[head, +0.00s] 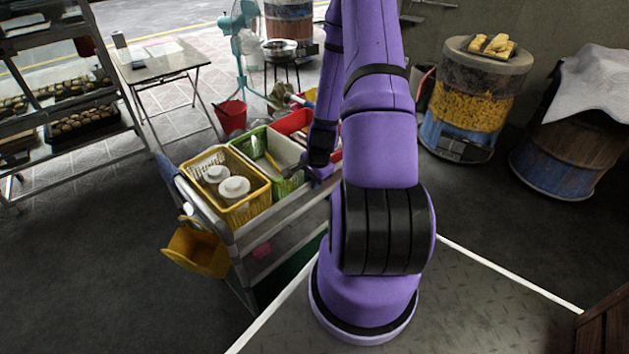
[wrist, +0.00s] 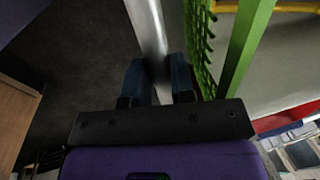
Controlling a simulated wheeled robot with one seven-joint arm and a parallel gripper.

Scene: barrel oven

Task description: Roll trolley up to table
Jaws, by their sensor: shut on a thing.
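The grey metal trolley (head: 284,213) stands to the left of my arm's base, carrying a row of baskets. My gripper (head: 316,176) is at the trolley's near long side. In the wrist view my gripper's blue fingers (wrist: 156,80) are shut on a silver trolley rail (wrist: 146,28), one on each side of it. The folding table (head: 160,66) stands apart from the trolley, at the back left. My arm hides part of the trolley's far right end.
A yellow basket (head: 246,208) with white containers, a green basket (head: 255,142) and a red basket (head: 291,122) sit on the trolley. A yellow bin (head: 196,252) hangs at its left end. A red bucket (head: 231,116) and teal fan (head: 240,45) stand behind. A tray rack (head: 62,90) stands left.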

